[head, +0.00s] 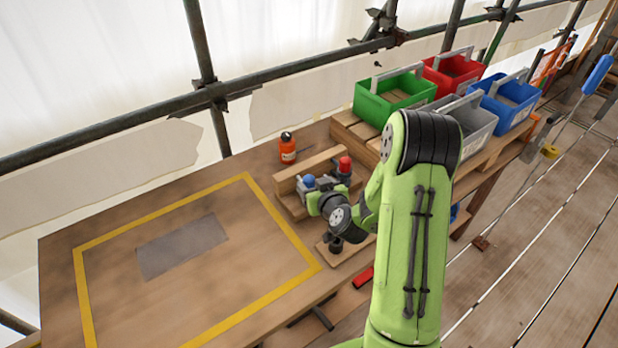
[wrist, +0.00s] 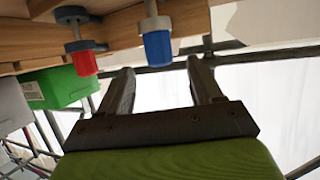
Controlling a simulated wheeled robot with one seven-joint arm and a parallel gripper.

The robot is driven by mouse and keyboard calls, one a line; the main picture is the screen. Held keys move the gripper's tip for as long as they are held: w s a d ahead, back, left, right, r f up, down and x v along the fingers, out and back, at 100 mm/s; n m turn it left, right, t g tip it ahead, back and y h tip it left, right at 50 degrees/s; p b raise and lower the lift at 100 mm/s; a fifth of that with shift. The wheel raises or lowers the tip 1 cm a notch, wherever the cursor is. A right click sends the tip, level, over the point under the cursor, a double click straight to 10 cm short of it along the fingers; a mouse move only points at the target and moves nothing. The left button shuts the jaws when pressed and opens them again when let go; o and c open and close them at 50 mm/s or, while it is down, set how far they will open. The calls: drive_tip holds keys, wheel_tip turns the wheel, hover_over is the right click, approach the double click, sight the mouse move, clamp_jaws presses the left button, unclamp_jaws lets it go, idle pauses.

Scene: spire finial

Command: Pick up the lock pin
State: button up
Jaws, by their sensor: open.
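Two capped pins stand in a wooden rack (head: 292,204) on the bench, one with a blue cap (head: 308,181) and one with a red cap (head: 345,163). I cannot tell which is the lock pin. The wrist view is upside down. There the blue cap (wrist: 157,46), with a grey collar and stem, appears just beyond my fingertips (wrist: 160,72), outside the gap in the picture. The red cap (wrist: 85,63) is further left. My gripper (head: 316,187) is open and empty, beside the blue-capped pin. My wrist hides part of the rack in the head view.
An orange bottle (head: 287,148) stands behind the rack. Green (head: 390,98), red (head: 453,72), grey (head: 470,118) and blue (head: 510,100) bins stand to the right. A dark upright part (head: 336,245) is on a small board. The yellow-outlined area left holds only a grey patch (head: 183,246).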

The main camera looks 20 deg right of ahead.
sight(310, 179)
drive_tip(key=x, duration=0.3)
drive_tip(key=shift+w+p, duration=0.2)
drive_tip(key=shift+p, duration=0.2)
drive_tip(key=shift+s, duration=0.1)
drive_tip(key=shift+c, duration=0.2)
drive_tip(key=c, duration=1.1)
drive_tip(key=shift+c, duration=0.2)
drive_tip(key=shift+r, duration=0.15)
